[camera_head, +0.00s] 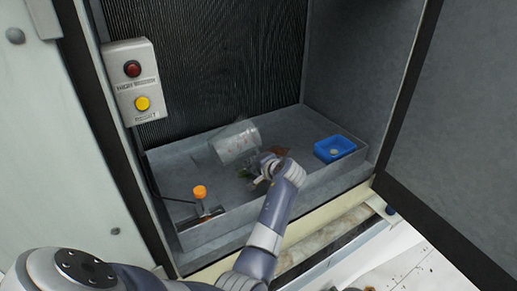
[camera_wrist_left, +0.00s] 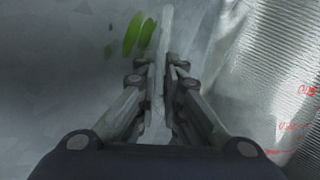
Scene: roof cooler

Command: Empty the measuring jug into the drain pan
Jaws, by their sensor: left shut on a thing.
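The clear measuring jug (camera_head: 236,143) is tipped well over, close to lying on its side, above the back of the grey drain pan (camera_head: 228,232). In the left wrist view its ribbed wall with red marks (camera_wrist_left: 285,95) fills the right side. My left gripper (camera_head: 262,165) is at the jug's right end in the head view. In the wrist view its fingers (camera_wrist_left: 165,68) are shut on a thin pale strip, apparently the jug's handle. I cannot tell whether liquid is left in the jug. My right gripper is not in view.
A blue open box (camera_head: 335,148) stands in the pan's right part. An orange-topped fitting (camera_head: 200,192) stands at the pan's front left. A switch box (camera_head: 134,82) is on the left wall. Green patches (camera_wrist_left: 134,34) show in the wrist view.

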